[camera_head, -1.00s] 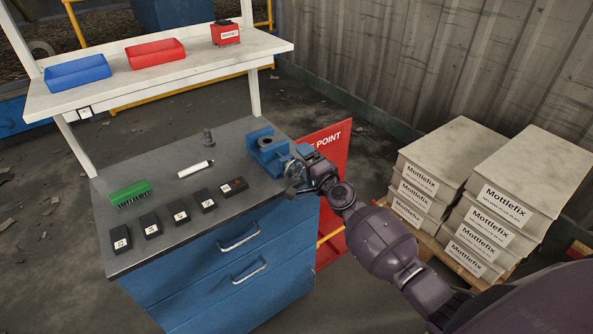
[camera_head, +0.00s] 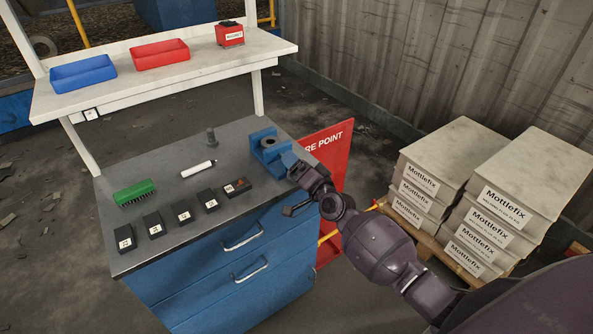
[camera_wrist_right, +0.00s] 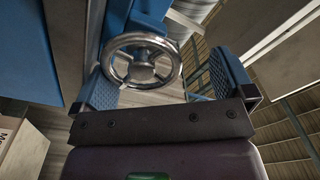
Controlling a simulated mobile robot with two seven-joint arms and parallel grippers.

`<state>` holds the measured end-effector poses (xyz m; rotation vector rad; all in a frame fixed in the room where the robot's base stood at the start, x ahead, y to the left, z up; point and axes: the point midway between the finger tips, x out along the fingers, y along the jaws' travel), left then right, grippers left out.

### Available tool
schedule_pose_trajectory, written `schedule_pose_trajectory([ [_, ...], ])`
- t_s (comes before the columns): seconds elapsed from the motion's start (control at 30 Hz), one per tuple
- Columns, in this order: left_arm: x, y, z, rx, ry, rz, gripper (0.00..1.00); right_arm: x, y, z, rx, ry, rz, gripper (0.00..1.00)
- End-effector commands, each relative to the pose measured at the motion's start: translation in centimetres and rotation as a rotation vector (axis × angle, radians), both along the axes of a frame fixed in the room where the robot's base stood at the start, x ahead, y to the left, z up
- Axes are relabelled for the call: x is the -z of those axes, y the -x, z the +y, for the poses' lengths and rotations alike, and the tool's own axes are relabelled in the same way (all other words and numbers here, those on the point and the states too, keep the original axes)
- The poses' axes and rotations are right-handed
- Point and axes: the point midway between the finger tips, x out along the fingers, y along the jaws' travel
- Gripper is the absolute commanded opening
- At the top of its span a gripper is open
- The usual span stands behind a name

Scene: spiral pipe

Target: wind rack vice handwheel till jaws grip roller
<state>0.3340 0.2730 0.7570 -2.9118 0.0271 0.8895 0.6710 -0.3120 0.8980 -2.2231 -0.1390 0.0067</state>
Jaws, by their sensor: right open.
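The blue vice (camera_head: 262,158) sits at the right end of the bench top. A dark round ring shows between its raised blue parts; I cannot tell if this is the roller or if the jaws touch it. In the right wrist view the chrome spoked handwheel (camera_wrist_right: 141,72) faces me. My right gripper (camera_head: 290,186) is at the vice's front right side and hides the wheel in the head view. In the wrist view its blue-padded fingers (camera_wrist_right: 165,82) are open, spread to either side of the wheel's lower part, with no clear grip on it. My left gripper is out of view.
A red sign panel (camera_head: 330,160) stands behind the bench's right side. Stacked Mottlefix boxes (camera_head: 455,150) stand at right.

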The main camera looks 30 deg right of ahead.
Motion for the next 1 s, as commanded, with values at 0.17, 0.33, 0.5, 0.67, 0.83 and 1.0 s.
schedule_pose_trajectory([
  [0.17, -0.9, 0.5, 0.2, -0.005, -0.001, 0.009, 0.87, 3.1, 2.1, 2.8, -0.041, 0.23, 0.048, 1.0],
  [0.33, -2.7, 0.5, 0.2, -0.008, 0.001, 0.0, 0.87, 2.7, 2.2, 3.7, -0.039, 0.471, 0.015, 1.0],
  [0.5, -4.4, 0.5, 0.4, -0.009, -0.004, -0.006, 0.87, 2.2, 2.2, 4.3, -0.03, 0.717, -0.023, 1.0],
  [0.67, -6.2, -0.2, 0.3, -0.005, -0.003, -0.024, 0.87, 2.0, 2.2, 4.9, -0.023, 0.942, -0.056, 1.0],
  [0.83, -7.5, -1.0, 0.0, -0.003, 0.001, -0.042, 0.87, 1.9, 2.2, 5.5, -0.019, 1.121, -0.08, 1.0],
  [1.0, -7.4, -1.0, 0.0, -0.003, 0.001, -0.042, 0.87, 2.1, 2.2, 5.5, -0.017, 1.16, -0.086, 1.0],
])
